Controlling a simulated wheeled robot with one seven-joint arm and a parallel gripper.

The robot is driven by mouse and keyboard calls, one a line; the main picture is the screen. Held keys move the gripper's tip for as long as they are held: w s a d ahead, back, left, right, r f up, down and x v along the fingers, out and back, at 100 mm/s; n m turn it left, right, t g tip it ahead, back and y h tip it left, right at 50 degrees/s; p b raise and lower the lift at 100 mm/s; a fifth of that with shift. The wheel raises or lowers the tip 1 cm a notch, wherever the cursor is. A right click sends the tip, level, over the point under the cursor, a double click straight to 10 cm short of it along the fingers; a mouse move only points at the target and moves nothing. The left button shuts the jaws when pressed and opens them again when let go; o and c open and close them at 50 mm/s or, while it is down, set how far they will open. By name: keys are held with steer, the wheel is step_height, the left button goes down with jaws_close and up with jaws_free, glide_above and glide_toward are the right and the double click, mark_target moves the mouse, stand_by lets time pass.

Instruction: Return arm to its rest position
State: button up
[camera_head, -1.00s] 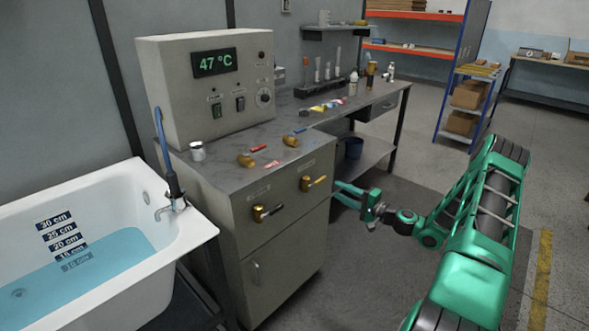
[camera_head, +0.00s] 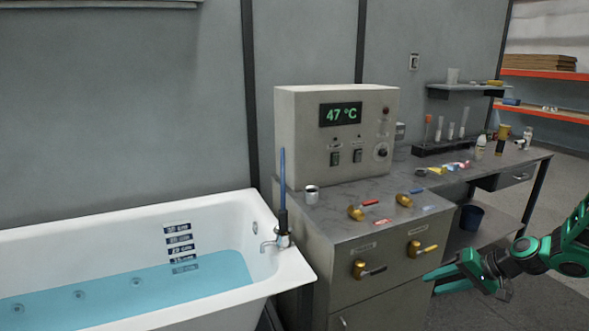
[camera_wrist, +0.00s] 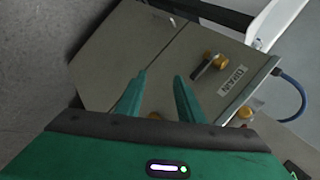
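My green arm (camera_head: 570,250) reaches in from the right edge in the head view. My gripper (camera_head: 432,282) is in front of the grey cabinet (camera_head: 388,300), to the right of and below its brass valve handles. In the wrist view my gripper (camera_wrist: 158,82) has its two green fingers apart with nothing between them. Beyond the fingers the wrist view shows the cabinet front (camera_wrist: 125,60), with a brass valve handle (camera_wrist: 209,64) and a label. Whether the fingers touch the cabinet is not clear, but they look apart from it.
A white bathtub (camera_head: 130,215) with blue water stands at left. A control box (camera_head: 300,125) reading 47 °C sits on the cabinet. A workbench (camera_head: 520,160) with bottles and tubes extends right, with a dark bucket (camera_head: 470,217) below. Floor at right is open.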

steer(key=s+r+g+h, duration=0.2)
steer(key=s+r, duration=0.3)
steer(key=s, duration=0.7)
steer(key=s+r+m+g+h, duration=0.1)
steer(key=s+r+g+h, duration=0.1)
steer(key=s+r, duration=0.4)
steer(key=s+a+r+g+h, duration=0.1)
steer(key=s+r, duration=0.4)
steer(key=s, duration=1.2)
steer(key=shift+s+r+m+g+h, duration=0.2)
steer(key=shift+s+m+g+h, duration=0.1)
steer(key=shift+g+h, duration=0.3)
